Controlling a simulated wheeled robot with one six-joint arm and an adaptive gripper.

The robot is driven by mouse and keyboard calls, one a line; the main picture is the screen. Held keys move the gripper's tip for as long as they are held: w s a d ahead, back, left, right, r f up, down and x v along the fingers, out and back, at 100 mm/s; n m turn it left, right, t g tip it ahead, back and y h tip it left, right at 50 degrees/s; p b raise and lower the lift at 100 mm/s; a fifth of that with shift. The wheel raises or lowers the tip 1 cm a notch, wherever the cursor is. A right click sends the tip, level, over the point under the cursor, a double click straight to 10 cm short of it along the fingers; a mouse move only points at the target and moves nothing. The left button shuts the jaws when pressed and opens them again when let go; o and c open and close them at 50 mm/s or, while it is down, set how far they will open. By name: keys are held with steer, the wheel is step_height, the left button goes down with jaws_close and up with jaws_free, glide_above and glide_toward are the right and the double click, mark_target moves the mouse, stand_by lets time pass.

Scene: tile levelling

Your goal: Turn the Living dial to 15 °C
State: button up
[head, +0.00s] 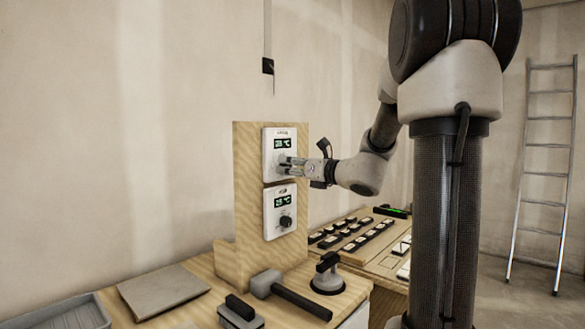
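Two white thermostat panels are mounted one above the other on an upright wooden board. The upper panel (269,148) has a small label too blurred to read and a lit green display (282,143) in °C, its digits unclear. My gripper (286,165) reaches in from the right, its fingertips at the place of the upper panel's dial. The fingers hide that dial, and I cannot tell whether they close on it. The lower panel (271,224) has a similar green display (282,201) and a dark round dial (286,221) in plain view; its label is also unreadable.
The wooden board (248,165) stands on a workbench. On the bench lie a mallet (295,296), a suction lifter (327,276), a grey tile (160,288) and a grey tray (65,314). Several small pieces lie on boards at the right. A ladder (545,150) leans behind.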

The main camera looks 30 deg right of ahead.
steer(key=c, duration=0.8)
steer(key=shift+n, duration=0.3)
steer(key=n, duration=0.4)
steer(key=shift+d, duration=0.1)
steer(key=n, duration=0.6)
steer(key=shift+f, duration=0.1)
steer(key=n, duration=0.3)
steer(key=shift+n, duration=0.4)
steer(key=n, duration=0.3)
steer(key=shift+d+n+y, duration=0.1)
steer(key=shift+n+y, duration=0.2)
steer(key=shift+n, duration=0.1)
steer(key=n, duration=0.6)
steer(key=shift+y, duration=0.3)
steer(key=shift+n, duration=0.3)
